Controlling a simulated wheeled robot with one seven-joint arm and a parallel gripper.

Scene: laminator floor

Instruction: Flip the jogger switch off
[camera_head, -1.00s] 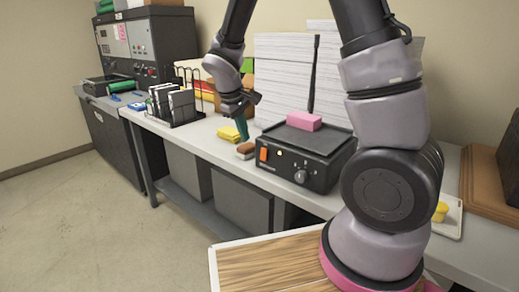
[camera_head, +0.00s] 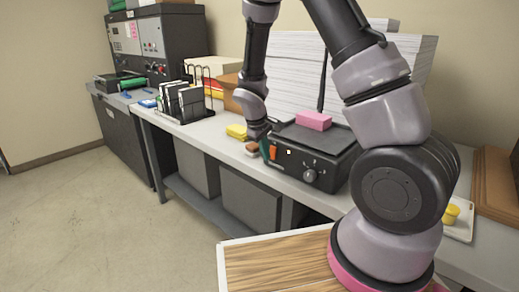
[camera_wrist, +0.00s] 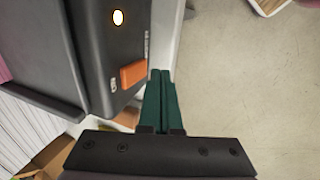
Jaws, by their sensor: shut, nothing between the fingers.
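The jogger (camera_head: 318,152) is a black box with a flat top tray, standing on the grey bench. Its orange rocker switch (camera_head: 273,153) is at the left end of the front face, and it also shows in the wrist view (camera_wrist: 133,74). A lit round lamp (camera_wrist: 118,17) sits further along the same face. My gripper (camera_head: 266,150) has dark green fingers, shut and empty. In the wrist view the fingertips (camera_wrist: 160,74) are right beside the switch, in front of the panel; I cannot tell whether they touch it.
A pink block (camera_head: 314,120) lies on the jogger's tray, with paper stacks (camera_head: 292,70) behind. A yellow block (camera_head: 237,131) and a brown block (camera_head: 252,148) lie left of the jogger. A black rack (camera_head: 185,102) stands further left.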

